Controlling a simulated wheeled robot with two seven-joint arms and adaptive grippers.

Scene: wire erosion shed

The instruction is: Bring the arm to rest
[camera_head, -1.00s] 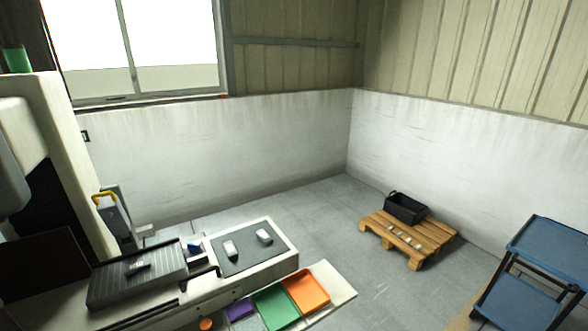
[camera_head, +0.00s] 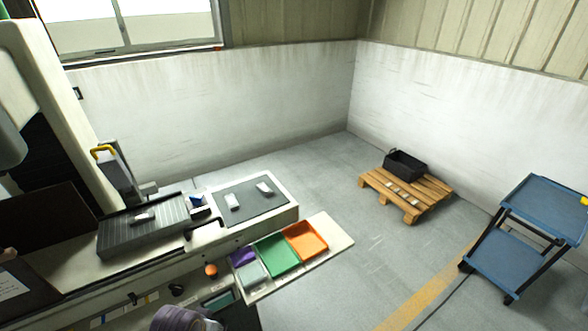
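Neither of my grippers shows in the head view, and no arm of mine can be made out for sure. The view takes in a machine with a flat bench. A dark grooved plate (camera_head: 120,240) lies on the bench with a small light piece (camera_head: 144,217) on it. A dark mat (camera_head: 262,205) to its right bears two small pale blocks, one left (camera_head: 232,202) and one right (camera_head: 264,189).
Orange (camera_head: 304,240), green (camera_head: 277,255), purple (camera_head: 243,256) and grey (camera_head: 253,275) trays line a pale shelf (camera_head: 335,233). A purplish round thing (camera_head: 180,319) is cut off at the bottom edge. A wooden pallet (camera_head: 440,188) bears a black crate (camera_head: 405,164). A blue cart (camera_head: 545,205) stands right. Grey floor between is clear.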

